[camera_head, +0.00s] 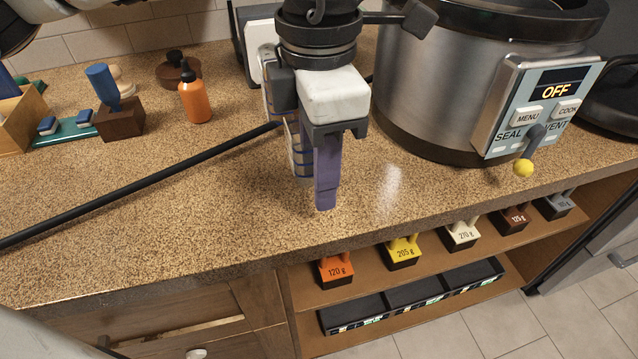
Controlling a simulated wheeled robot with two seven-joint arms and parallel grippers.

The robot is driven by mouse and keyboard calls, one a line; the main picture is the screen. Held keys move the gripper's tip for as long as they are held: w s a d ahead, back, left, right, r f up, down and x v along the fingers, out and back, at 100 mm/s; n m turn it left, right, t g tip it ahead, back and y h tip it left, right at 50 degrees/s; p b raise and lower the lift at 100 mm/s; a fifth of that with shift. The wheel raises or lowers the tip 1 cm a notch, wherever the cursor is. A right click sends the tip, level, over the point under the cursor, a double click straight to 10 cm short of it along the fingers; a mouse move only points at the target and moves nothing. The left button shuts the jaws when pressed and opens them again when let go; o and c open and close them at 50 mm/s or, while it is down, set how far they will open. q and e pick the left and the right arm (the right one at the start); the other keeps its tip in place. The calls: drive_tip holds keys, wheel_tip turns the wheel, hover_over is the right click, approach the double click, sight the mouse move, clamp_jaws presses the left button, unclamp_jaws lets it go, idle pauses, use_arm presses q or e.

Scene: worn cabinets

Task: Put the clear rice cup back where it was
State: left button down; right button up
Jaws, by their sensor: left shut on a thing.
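My left gripper (325,185) points down over the counter in the middle of the head view, with a purple finger facing the camera. It is shut on what looks like the clear rice cup (301,160), a see-through thing with blue lines across it. Most of the cup is hidden behind the finger and the gripper's white body. I cannot tell whether its bottom touches the counter or whether it holds rice. My right gripper is not in view.
A large cooker (425,90) reading OFF stands close on the right, its yellow-tipped lever (523,168) sticking out. A black rod (150,190) crosses the counter (190,240) at left. An orange bottle (195,101) and wooden block (120,119) stand farther back. Weights (336,270) sit on the shelf below.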

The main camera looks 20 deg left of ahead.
use_arm(q)
drive_tip(key=shift+f+b, duration=0.35)
drive_tip(key=shift+f, duration=1.5)
drive_tip(key=c, duration=1.2)
unclamp_jaws()
drive_tip(key=shift+r, duration=0.15)
wheel_tip(320, 180, up, 12)
drive_tip(key=p, duration=0.1)
drive_tip(key=shift+r, duration=0.2)
